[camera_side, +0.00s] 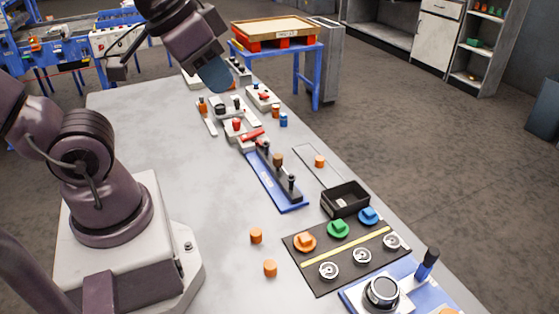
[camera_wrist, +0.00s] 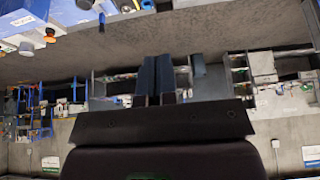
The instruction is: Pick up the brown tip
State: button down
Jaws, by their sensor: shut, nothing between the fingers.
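A small brown tip (camera_side: 278,159) stands upright in a dark rack (camera_side: 270,168) on a blue base plate (camera_side: 270,196), in the middle of the table in the side view. Darker tips stand in the same rack on either side of it. My gripper (camera_side: 216,80) is raised above the far part of the table, well apart from the rack. In the wrist view its two fingers (camera_wrist: 156,78) are together with nothing between them. The wrist view looks out at the room, and the brown tip cannot be made out there.
Small fixtures with levers and knobs (camera_side: 237,128) line the table beyond the rack. A black open box (camera_side: 345,199), a panel with coloured knobs (camera_side: 300,273) and orange cylinders (camera_side: 256,236) are nearer. The table's left middle (camera_side: 160,135) is clear.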

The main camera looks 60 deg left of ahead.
jog(key=c, duration=1.8)
grip_release()
jog(key=o, duration=1)
